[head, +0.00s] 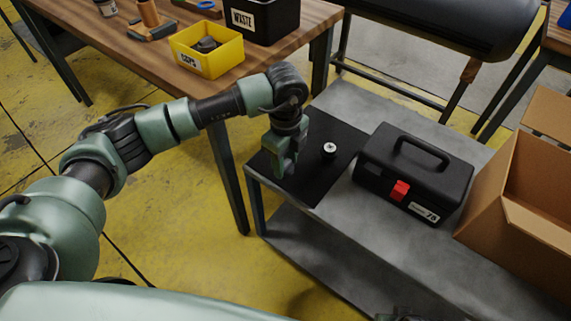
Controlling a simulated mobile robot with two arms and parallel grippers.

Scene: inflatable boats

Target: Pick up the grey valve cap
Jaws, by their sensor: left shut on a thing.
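My left gripper (283,170) points down over the left part of a black mat (315,185) on the grey workbench. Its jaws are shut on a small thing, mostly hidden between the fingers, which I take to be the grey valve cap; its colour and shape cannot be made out. A small round black piece with a pale silvery centre (329,150) stands on the mat, just right of the gripper and apart from it.
A black toolbox (415,172) with a red latch stands right of the mat, beside an open cardboard box (520,200). On the wooden table are a yellow bin (222,58) labelled CAPS with dark things inside and a black WASTE bin (265,20). The bench front is clear.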

